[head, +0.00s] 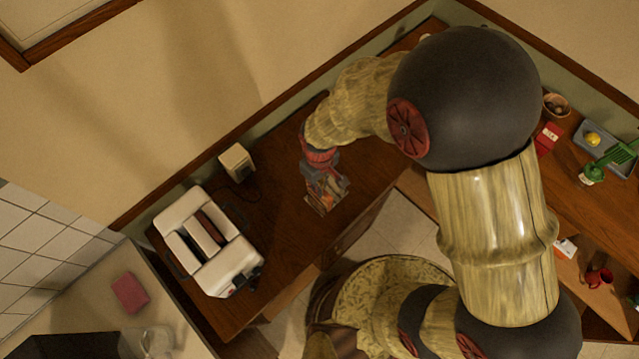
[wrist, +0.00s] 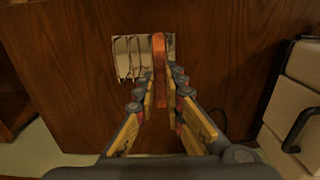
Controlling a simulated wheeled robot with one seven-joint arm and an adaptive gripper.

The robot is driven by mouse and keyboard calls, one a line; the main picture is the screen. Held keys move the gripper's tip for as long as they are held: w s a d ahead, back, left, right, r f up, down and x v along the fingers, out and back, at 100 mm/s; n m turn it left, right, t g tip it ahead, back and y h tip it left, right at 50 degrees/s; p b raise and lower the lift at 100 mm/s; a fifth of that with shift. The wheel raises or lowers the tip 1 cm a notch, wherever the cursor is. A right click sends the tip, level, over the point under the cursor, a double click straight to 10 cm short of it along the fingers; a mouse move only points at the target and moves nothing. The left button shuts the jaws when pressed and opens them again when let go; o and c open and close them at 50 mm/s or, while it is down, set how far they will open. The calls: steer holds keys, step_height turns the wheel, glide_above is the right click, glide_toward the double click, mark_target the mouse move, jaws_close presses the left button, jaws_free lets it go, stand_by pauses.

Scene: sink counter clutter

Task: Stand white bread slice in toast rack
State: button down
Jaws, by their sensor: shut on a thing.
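The white bread slice (wrist: 159,50) shows edge-on in the wrist view as a thin orange-brown strip of crust. My gripper (wrist: 161,82) is shut on it, one finger on each face. The toast rack (wrist: 124,60), a pale metal base with wire loops, is on the wooden counter beyond the fingertips. The slice overlaps the right part of the rack in this view; I cannot tell whether it touches it. In the head view my gripper (head: 322,184) points down over the counter, and slice and rack are hard to separate there.
A white toaster (head: 235,263) with dark slots stands left of my gripper; its side (wrist: 303,82) shows at the wrist view's right edge. A small cream box (head: 236,162) stands near the wall. The wooden counter (wrist: 225,40) around the rack is mostly clear.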

steer(key=shift+f, duration=0.15)
steer(key=c, duration=1.9)
jaws_free()
step_height(320, 180, up, 12)
steer(key=r, duration=0.1)
steer(key=d+r+m+t, duration=0.2)
steer(key=d+r+m, duration=0.2)
steer(key=d+r, duration=0.75)
steer(key=s+d+r+m+t, duration=0.1)
steer(key=s+d+r+m, duration=0.1)
steer(key=d+r, duration=0.1)
steer(key=s+d+r+m+t, duration=0.1)
steer(key=s+d+r+m, duration=0.1)
steer(key=s+d+r, duration=0.1)
steer(key=s+d+r+m+t, duration=0.1)
steer(key=s+d+r+m, duration=0.1)
steer(key=d+r, duration=0.2)
steer(key=shift+s+d+r+t, duration=0.2)
steer(key=shift+s+d+t, duration=0.1)
steer(key=shift+d, duration=0.35)
